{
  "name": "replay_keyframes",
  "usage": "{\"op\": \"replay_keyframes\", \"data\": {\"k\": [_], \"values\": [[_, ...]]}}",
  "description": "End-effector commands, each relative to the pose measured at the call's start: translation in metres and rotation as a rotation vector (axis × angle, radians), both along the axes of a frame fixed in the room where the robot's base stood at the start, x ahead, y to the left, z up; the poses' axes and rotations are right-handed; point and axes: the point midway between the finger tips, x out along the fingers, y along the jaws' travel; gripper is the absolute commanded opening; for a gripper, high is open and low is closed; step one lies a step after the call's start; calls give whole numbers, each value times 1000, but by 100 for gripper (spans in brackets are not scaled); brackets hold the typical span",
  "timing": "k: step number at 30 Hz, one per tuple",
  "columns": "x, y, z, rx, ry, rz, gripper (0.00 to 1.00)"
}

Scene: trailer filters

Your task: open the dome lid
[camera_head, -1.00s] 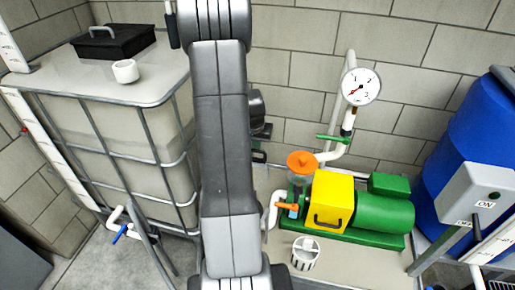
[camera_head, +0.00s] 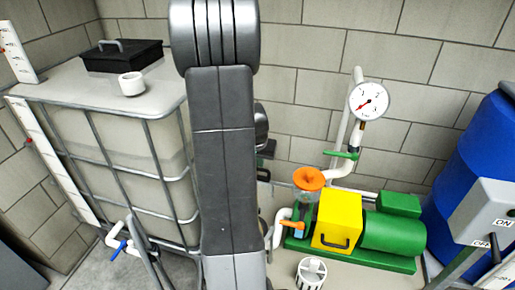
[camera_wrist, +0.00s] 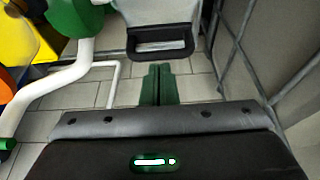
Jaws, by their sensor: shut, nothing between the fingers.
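The orange round lid (camera_head: 309,179) sits on a clear cup at the left end of the green pump; it is the only thing I see that could be the dome lid. Its top looks dished in the head view. An orange part (camera_wrist: 6,86) shows at the left edge of the wrist view; I cannot tell if it is the lid. My gripper (camera_wrist: 158,72) shows dark green fingers closed together and empty, over the floor and apart from the pump. In the head view my arm mostly hides it, left of the lid.
The pump (camera_head: 392,235) has a yellow box (camera_head: 338,217) and an orange handle (camera_head: 291,227). A white slotted basket (camera_head: 311,273) stands in front. Pipes carry a gauge (camera_head: 369,101) and green lever (camera_head: 341,155). A caged tank (camera_head: 95,150) is left, a blue drum (camera_head: 475,165) right.

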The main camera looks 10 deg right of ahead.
Motion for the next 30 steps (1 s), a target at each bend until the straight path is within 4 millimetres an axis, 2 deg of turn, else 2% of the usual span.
{"op": "replay_keyframes", "data": {"k": [12,18,24,30], "values": [[-23,11,76,2,-6,0,0],[-33,14,104,1,-3,1,0],[-37,16,117,1,0,0,0],[-38,16,118,1,0,0,0]]}}
